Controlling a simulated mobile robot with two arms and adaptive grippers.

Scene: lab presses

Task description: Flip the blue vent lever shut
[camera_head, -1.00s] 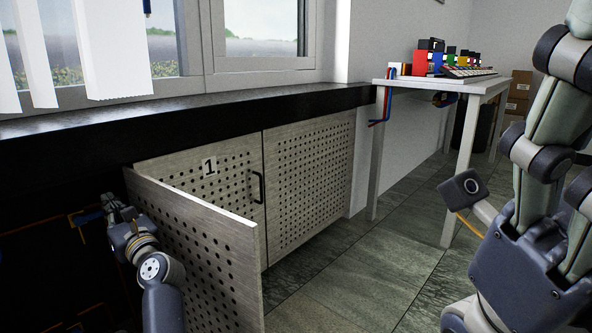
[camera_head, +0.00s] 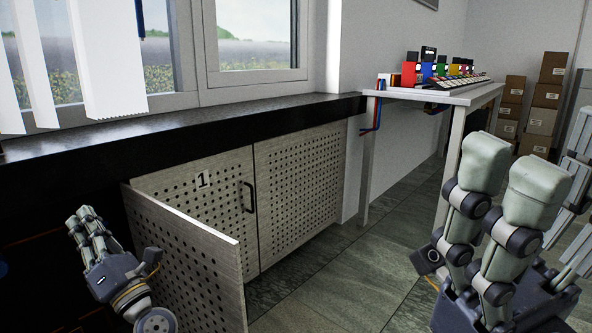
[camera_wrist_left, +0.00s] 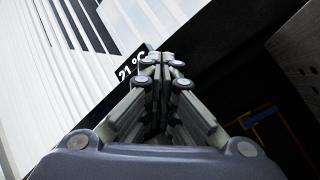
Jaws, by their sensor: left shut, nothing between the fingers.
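My left gripper (camera_head: 84,216) is shut and empty, raised in front of the dark cabinet opening behind the open perforated door (camera_head: 205,262). In the left wrist view its fingers (camera_wrist_left: 163,66) meet below a dark "21 °C" display (camera_wrist_left: 132,64). A small blue piece (camera_head: 3,268) shows at the head view's left edge, left of and apart from the gripper. It may be the blue vent lever, but it is cut off and I cannot tell its position.
A black ledge (camera_head: 190,128) runs above the cabinet. A closed perforated door (camera_head: 297,180) stands beside the one marked 1. Orange-brown pipes (camera_wrist_left: 278,128) show inside the dark cabinet. A white table (camera_head: 455,97) stands at the back right. The tiled floor (camera_head: 350,270) is clear.

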